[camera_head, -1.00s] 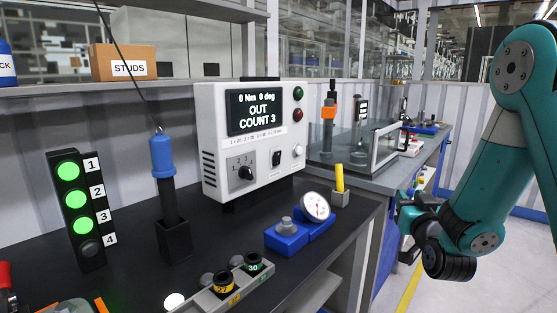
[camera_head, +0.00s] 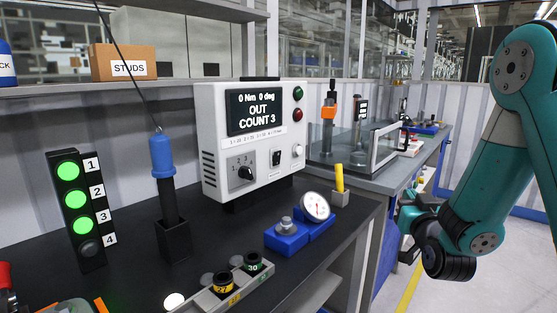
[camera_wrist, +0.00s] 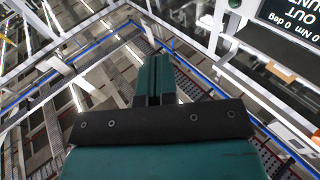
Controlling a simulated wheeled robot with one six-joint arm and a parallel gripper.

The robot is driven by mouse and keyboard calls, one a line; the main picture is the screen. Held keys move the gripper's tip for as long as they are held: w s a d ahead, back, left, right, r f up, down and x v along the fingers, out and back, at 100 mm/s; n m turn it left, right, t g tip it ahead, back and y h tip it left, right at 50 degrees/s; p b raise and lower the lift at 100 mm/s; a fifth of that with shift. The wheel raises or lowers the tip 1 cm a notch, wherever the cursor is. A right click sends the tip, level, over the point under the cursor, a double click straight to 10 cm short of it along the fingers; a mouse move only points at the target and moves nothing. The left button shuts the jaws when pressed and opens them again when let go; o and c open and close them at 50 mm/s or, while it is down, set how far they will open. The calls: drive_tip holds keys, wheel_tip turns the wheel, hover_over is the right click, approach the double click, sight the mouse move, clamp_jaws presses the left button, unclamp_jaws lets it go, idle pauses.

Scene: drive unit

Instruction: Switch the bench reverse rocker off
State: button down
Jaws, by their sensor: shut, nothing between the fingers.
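A white controller box (camera_head: 212,130) stands on the black bench, its screen (camera_head: 255,112) reading "0 Nm 0 deg OUT COUNT 3". A small black rocker (camera_head: 276,158) sits low on its front, right of the selector dial (camera_head: 246,173). The rocker is too small to tell its tilt, and its label is unreadable. My gripper (camera_head: 406,210) is right of the box, clear of it, beyond the bench's right end and partly hidden by my arm. In the wrist view my gripper (camera_wrist: 154,82) is shut and empty, with the screen's corner (camera_wrist: 290,22) upside down at upper right.
A green button (camera_head: 298,93), a red button (camera_head: 298,115) and a white knob (camera_head: 298,151) are on the box. A dial gauge (camera_head: 316,207), a yellow-handled tool (camera_head: 340,180) and a socket rack (camera_head: 220,297) stand before it. A blue hanging tool (camera_head: 162,157) is left. Open floor lies right.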

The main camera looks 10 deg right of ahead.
drive_tip(key=shift+a, duration=0.1)
idle(0.7)
drive_tip(key=s+a+n+g+y, duration=0.25)
drive_tip(key=a+g+y, duration=0.2)
drive_tip(key=a, duration=0.55)
drive_tip(key=s+a+n+g+y, duration=0.25)
drive_tip(key=a+g+y, duration=0.2)
drive_tip(key=a, duration=0.55)
drive_tip(key=s+a+n+g, duration=0.2)
drive_tip(key=s+g, duration=0.3)
drive_tip(key=s, duration=0.6)
drive_tip(key=s+a+n+g+y, duration=0.1)
drive_tip(key=s+a+n+g, duration=0.2)
drive_tip(key=s, duration=0.8)
drive_tip(key=shift+s+a+r+g, duration=0.3)
drive_tip(key=shift+a+r+g, duration=0.15)
drive_tip(key=shift+a+g, duration=0.5)
